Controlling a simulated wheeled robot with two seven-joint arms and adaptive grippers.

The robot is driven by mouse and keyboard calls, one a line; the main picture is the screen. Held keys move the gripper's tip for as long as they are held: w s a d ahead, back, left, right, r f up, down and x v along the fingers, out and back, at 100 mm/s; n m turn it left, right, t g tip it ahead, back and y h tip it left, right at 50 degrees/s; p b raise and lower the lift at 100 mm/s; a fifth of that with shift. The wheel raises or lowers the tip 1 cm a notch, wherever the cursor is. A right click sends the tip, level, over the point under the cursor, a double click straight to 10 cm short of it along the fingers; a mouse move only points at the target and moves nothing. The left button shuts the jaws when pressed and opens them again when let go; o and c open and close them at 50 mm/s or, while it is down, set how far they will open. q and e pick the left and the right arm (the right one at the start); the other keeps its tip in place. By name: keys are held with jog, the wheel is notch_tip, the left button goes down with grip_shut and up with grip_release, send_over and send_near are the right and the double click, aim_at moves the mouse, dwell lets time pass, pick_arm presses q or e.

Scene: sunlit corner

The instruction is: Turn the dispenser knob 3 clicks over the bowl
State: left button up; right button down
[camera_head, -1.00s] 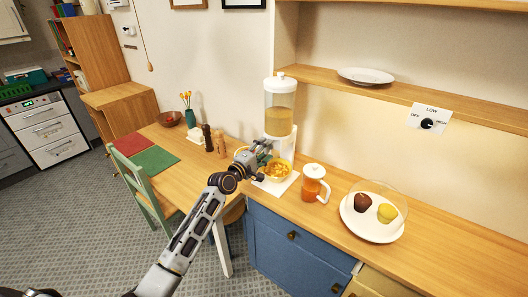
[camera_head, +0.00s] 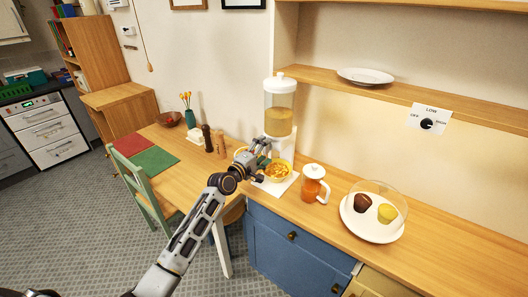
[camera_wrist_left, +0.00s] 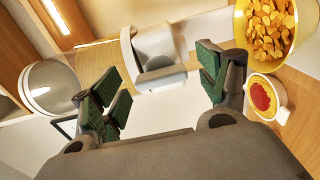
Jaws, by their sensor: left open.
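The cereal dispenser (camera_head: 279,94) stands on the counter, with a clear canister of tan contents and a white stand (camera_head: 294,148). A yellow bowl (camera_head: 285,178) of orange flakes sits on its base and also shows in the left wrist view (camera_wrist_left: 240,24). My left gripper (camera_head: 262,147) is open in front of the stand, above and left of the bowl, and partly hides the stand. In the left wrist view my open green-padded fingers (camera_wrist_left: 160,88) flank a pale rounded part that I cannot surely identify as the knob. No contact is clear. My right gripper is out of view.
A pitcher (camera_head: 314,187) of orange drink stands right of the dispenser. Further right are two cupcakes under a clear dome on a plate (camera_head: 372,231). Two mills (camera_head: 207,138) stand to the left. A shelf (camera_head: 395,91) hangs above right.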

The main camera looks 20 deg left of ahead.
pick_arm(q)
jog(key=shift+s, duration=0.15)
jog(key=v, duration=1.1)
jog(key=shift+s+a, duration=0.15)
jog(key=shift+s, duration=0.2)
dwell(0.3)
dwell(0.5)
